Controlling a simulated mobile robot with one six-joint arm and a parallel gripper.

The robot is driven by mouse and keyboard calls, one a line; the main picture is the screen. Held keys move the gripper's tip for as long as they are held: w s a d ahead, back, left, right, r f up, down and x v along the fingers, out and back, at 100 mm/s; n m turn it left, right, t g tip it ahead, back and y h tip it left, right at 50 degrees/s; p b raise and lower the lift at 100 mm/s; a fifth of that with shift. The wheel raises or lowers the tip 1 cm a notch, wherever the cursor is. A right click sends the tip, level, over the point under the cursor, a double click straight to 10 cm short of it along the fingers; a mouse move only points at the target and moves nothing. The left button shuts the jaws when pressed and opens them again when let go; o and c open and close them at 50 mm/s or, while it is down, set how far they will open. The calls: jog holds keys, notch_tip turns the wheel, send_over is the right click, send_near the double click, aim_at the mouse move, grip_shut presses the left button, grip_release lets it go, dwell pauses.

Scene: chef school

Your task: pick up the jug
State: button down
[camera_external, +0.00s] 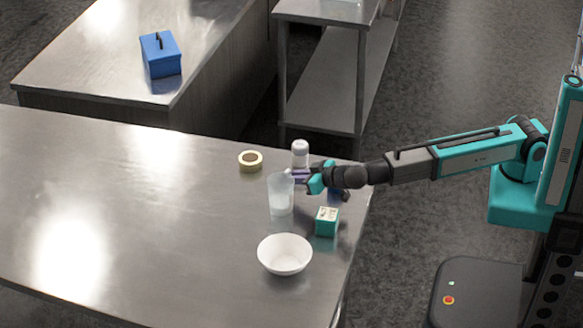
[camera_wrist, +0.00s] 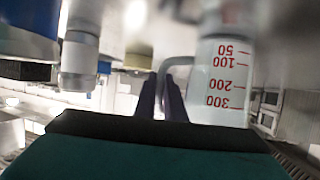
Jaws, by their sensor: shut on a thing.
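The jug (camera_external: 281,197) is a translucent measuring cup near the right end of the steel table. In the wrist view the jug (camera_wrist: 218,85) carries red volume marks and appears upside down, right of the fingers. My gripper (camera_external: 293,174) reaches in from the right at the jug's upper side. In the wrist view the two dark purple fingers of my gripper (camera_wrist: 161,97) are shut on the jug's handle (camera_wrist: 176,63). The jug looks upright in the external view. I cannot tell whether its base touches the table.
A white-capped bottle (camera_external: 300,148) stands just behind my gripper. A yellow ring (camera_external: 243,164) lies behind the jug. A teal box (camera_external: 327,225) and a white bowl (camera_external: 285,257) are in front. The table's right edge is close. The table's left (camera_external: 120,200) is clear.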

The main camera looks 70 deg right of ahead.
jog(key=shift+r, duration=0.35)
dwell(0.3)
jog(key=shift+r+b, duration=1.15)
jog(key=shift+r, duration=3.4)
jog(key=shift+r, duration=0.1)
